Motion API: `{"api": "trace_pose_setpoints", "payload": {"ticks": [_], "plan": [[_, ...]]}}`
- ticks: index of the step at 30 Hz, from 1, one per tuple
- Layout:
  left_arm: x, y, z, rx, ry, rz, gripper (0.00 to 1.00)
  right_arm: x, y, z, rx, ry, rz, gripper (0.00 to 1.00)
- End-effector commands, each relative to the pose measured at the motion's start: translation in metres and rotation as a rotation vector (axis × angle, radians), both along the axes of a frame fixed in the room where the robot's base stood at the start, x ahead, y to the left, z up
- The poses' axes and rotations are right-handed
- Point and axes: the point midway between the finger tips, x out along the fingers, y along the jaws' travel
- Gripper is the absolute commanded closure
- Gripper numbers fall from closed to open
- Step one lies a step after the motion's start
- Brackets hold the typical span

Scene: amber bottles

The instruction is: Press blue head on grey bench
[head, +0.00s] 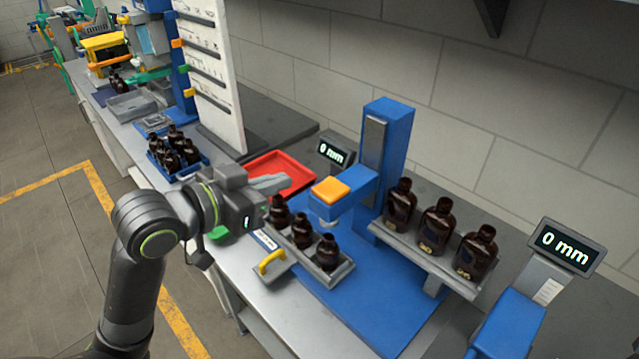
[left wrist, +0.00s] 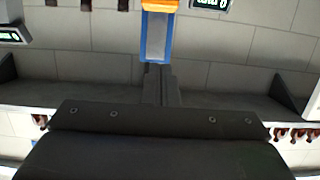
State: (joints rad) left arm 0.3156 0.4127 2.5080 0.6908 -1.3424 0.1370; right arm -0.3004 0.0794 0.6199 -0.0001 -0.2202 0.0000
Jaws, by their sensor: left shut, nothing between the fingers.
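The blue press head (head: 350,194), with an orange pad (head: 330,190) on top, juts left from a blue column (head: 392,150) on the grey bench (head: 262,292). My left gripper (head: 275,184) is shut and empty, left of the head and apart from it, fingers pointing towards it. In the left wrist view the shut fingers (left wrist: 161,88) lie in line with the blue column (left wrist: 157,40). Three amber bottles (head: 302,232) stand in a holder below the head, to its left. My right gripper is not in view.
A red tray (head: 292,176) lies behind my left gripper. Three larger amber bottles (head: 437,228) stand on a raised grey shelf right of the column. Displays reading 0 mm stand behind the head (head: 336,151) and at right (head: 566,247). A yellow handle (head: 271,262) sits in front.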

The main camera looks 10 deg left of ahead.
Motion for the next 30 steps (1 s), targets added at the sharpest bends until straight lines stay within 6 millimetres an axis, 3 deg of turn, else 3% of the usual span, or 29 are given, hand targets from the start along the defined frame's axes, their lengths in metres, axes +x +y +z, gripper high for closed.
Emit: {"api": "trace_pose_setpoints", "payload": {"ticks": [16, 24, 30], "plan": [[0.004, -0.003, 0.000, -0.002, -0.008, -0.007, 1.00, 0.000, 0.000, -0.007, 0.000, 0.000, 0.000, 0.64], [0.020, -0.015, -0.007, -0.005, -0.011, -0.010, 1.00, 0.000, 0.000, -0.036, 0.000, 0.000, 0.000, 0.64], [0.039, -0.028, -0.008, -0.009, -0.004, -0.009, 1.00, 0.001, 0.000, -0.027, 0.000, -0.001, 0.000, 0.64]]}}
